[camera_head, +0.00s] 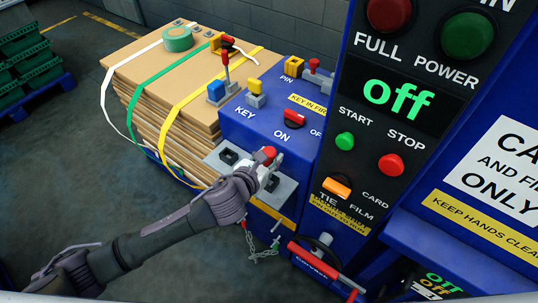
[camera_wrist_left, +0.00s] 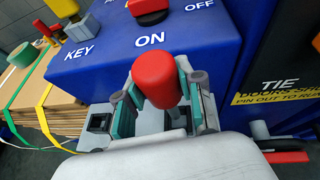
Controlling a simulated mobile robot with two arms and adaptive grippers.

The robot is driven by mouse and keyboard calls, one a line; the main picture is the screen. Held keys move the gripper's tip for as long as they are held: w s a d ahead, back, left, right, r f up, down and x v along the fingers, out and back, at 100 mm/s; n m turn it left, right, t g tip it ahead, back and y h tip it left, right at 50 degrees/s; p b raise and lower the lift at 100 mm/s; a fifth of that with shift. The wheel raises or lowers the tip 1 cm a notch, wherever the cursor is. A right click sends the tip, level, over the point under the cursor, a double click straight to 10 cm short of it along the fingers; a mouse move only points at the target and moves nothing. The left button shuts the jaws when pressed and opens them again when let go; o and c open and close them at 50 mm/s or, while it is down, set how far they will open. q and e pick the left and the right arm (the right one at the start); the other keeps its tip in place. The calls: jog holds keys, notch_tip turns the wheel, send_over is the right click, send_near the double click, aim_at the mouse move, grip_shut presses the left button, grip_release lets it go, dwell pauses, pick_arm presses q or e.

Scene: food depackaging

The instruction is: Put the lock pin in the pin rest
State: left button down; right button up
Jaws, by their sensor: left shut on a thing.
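The lock pin, with a red rounded head (camera_head: 269,151) and a grey shank, is between the fingers of my left gripper (camera_head: 267,160). In the left wrist view the red head (camera_wrist_left: 156,78) stands upright between the two teal-padded fingers (camera_wrist_left: 157,103), which are shut on it. Below is a grey ledge (camera_head: 285,194) on the front of the blue cabinet, with a dark socket (camera_head: 228,156) at its left, free of the pin. The pin's lower end is hidden, so I cannot tell whether it sits in the ledge. My right gripper is out of view.
The blue cabinet (camera_head: 250,125) carries a red ON/OFF switch (camera_head: 294,118) and a yellow-topped key block (camera_head: 255,92). A PIN label (camera_head: 291,67) is near its back. Strapped cardboard (camera_head: 150,80) stands left. A chain (camera_head: 262,254) and red-handled lever (camera_head: 315,262) are below.

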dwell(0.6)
pick_arm(q)
jog(key=shift+p, duration=0.4)
jog(key=shift+p, duration=0.65)
dwell(0.9)
jog(key=shift+f+b, duration=1.25)
jog(key=shift+f, duration=0.85)
jog(key=c, duration=0.7)
grip_release()
jog(key=shift+o, duration=0.2)
jog(key=shift+s, duration=0.1)
